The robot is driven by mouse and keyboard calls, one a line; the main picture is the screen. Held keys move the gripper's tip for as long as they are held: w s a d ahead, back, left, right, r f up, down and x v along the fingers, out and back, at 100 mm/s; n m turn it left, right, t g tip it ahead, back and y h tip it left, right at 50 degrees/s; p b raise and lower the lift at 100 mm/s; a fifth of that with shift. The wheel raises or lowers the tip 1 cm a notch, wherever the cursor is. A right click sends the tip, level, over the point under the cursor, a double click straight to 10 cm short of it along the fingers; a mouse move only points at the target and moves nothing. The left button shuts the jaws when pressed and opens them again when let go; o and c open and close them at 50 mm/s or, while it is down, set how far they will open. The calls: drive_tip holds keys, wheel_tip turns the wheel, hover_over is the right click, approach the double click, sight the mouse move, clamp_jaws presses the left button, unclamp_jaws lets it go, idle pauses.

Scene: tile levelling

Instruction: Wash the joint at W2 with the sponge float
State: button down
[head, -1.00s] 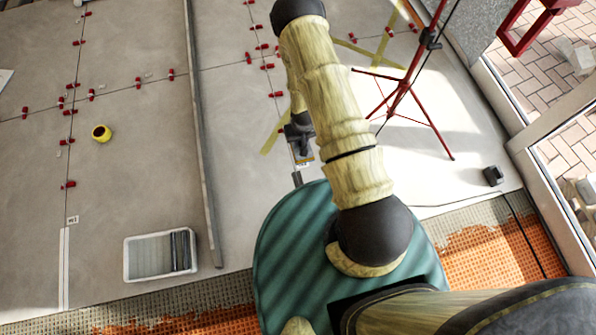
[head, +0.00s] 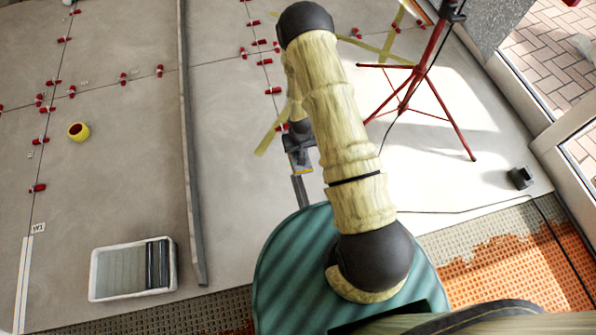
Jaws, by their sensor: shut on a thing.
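My gripper (head: 298,140) is beneath the bent arm, close to the tiled floor, and is partly hidden by the arm. It is shut on a small dark-grey tool with a thin yellow edge (head: 303,171), which looks like the sponge float. A grey strip along a tile joint (head: 299,190) runs from just below the tool towards my base. No W2 label is readable there. I cannot tell whether the tool touches the floor.
A white tray (head: 92,278) with a ribbed inside stands at lower left. A red tripod (head: 403,92) and a small black box (head: 521,177) are at right.

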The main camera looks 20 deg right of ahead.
wheel_tip(320, 180, down, 13)
drive_tip(key=w+b, duration=0.1)
drive_tip(key=b, duration=1.3)
drive_tip(key=shift+w, duration=0.3)
wheel_tip(320, 180, down, 7)
drive_tip(key=b, duration=0.6)
drive_tip(key=shift+b, duration=0.4)
drive_tip(key=shift+r, duration=0.1)
wheel_tip(320, 180, up, 38)
drive_tip(key=p, duration=2.2)
